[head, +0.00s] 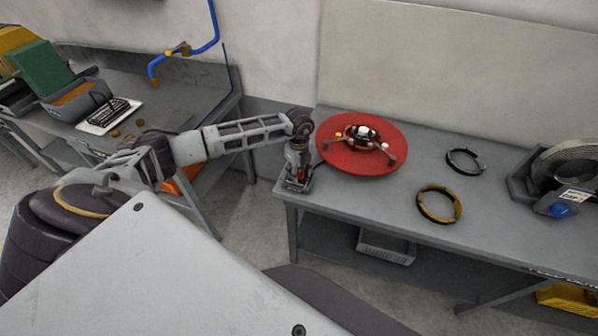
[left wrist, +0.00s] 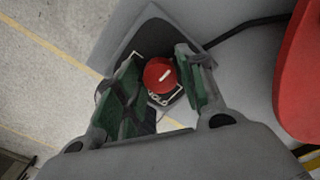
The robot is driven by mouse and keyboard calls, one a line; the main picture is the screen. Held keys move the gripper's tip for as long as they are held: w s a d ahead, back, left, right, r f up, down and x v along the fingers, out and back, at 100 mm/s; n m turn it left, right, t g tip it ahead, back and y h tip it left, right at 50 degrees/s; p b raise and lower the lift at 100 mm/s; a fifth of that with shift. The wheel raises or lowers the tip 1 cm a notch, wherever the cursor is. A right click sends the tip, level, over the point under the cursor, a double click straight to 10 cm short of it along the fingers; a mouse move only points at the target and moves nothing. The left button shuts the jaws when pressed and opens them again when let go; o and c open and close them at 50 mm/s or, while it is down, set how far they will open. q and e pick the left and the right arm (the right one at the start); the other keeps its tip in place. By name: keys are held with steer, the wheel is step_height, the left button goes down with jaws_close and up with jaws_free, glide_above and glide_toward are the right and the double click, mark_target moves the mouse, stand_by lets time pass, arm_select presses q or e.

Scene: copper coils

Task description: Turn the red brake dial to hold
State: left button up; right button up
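The red brake dial (left wrist: 160,75) shows in the left wrist view, with a white line on its top and a label reading HOLD beside it. It sits on a grey control box at the table's near left corner, and a bit of red also shows in the head view. My left gripper (left wrist: 163,80) is open, with its green-padded fingers on either side of the dial. I cannot tell whether the pads touch it. In the head view the left gripper (head: 297,173) points down over the box and hides most of it. My right gripper is not in view.
A red round turntable (head: 345,160) with a hub and arms stands right of the box. A black ring (head: 465,162), a yellow-black coil (head: 424,213) and a large coil machine (head: 560,170) lie further right. A dark cable runs from the box. A second bench stands left.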

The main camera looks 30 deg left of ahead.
arm_select(q)
steer(key=c, duration=0.6)
